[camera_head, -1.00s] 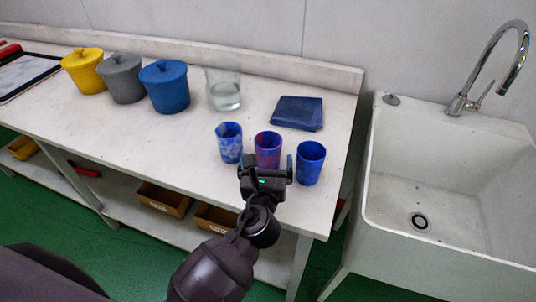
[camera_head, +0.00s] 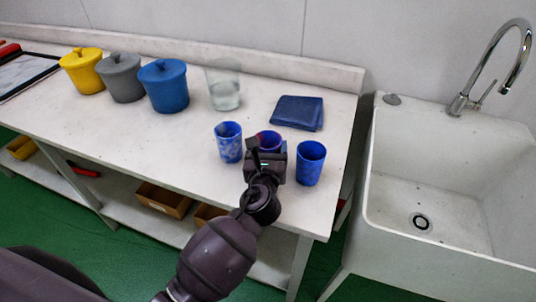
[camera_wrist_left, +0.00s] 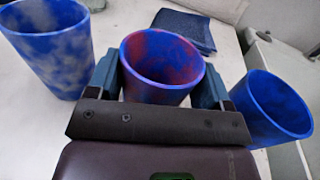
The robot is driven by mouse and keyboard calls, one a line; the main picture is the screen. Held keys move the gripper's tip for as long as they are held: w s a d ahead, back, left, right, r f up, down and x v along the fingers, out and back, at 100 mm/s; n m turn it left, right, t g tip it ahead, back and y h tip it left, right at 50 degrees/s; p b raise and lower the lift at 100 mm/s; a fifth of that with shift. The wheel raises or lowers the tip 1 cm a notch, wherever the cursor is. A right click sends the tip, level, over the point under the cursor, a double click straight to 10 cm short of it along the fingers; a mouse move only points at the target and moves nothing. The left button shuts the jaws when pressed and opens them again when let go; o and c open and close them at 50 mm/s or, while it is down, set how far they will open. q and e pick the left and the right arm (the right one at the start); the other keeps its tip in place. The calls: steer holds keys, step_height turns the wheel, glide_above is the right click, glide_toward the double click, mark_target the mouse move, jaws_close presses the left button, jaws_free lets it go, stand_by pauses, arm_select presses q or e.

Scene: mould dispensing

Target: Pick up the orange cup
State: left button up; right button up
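No plainly orange cup shows. The closest in colour is the middle cup (camera_head: 268,138), mottled blue and red, upright between two blue cups. My left gripper (camera_head: 267,152) is at it and hides most of its front. In the left wrist view, the open fingers of the left gripper (camera_wrist_left: 158,84) stand on both sides of the red-and-blue cup (camera_wrist_left: 160,58). They are wide apart on their bar and very close to the cup wall; I cannot tell whether they touch. The cup looks empty and stands on the table. My right gripper is not in view.
A blue-and-white mottled cup (camera_head: 229,145) is close on the left, a dark blue cup (camera_head: 310,165) close on the right. Behind are a folded blue cloth (camera_head: 298,112), a glass beaker (camera_head: 224,92) and lidded yellow, grey and blue pots (camera_head: 165,88). A sink (camera_head: 440,200) stands right of the table.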

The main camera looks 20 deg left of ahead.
arm_select(q)
steer(key=shift+c, duration=1.4)
steer(key=shift+d+r+m+h+p, duration=0.85)
steer(key=shift+r+p, duration=2.4)
steer(key=shift+r, duration=7.7)
steer(key=s+a+f+h, duration=0.2)
steer(key=s+a+f, duration=0.3)
steer(key=s+f, duration=0.4)
step_height(320, 180, down, 2)
steer(key=shift+s+a+f+m, duration=0.15)
steer(key=shift+s+a+m, duration=0.1)
steer(key=shift+a+m, duration=0.2)
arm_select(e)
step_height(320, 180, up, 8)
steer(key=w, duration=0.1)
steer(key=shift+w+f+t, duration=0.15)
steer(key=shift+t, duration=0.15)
arm_select(q)
steer(key=shift+d, duration=0.15)
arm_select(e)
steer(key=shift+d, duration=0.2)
